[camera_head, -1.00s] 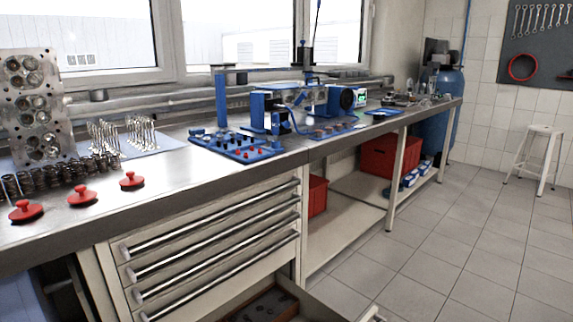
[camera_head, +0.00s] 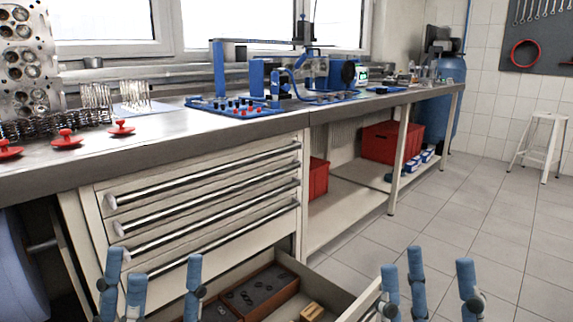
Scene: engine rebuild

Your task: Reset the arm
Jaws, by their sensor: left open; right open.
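My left gripper (camera_head: 153,275) shows its blue fingers at the bottom left, in front of the drawer cabinet. The fingers are spread and nothing is between them. My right gripper (camera_head: 426,276) shows its blue fingers at the bottom right, in front of the tiled floor beside the open drawer. It is also open and empty. The palms and most of both arms are below the picture edge. Neither gripper visibly holds anything.
The workbench (camera_head: 240,128) carries a cylinder head (camera_head: 27,65), springs, red-knobbed tools (camera_head: 67,139) and a blue machine (camera_head: 285,80). Below it, a low drawer (camera_head: 340,300) stands open with parts inside. Red crates (camera_head: 392,142) sit on the shelf. Floor (camera_head: 450,205) at right is clear; a stool (camera_head: 540,135) stands there.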

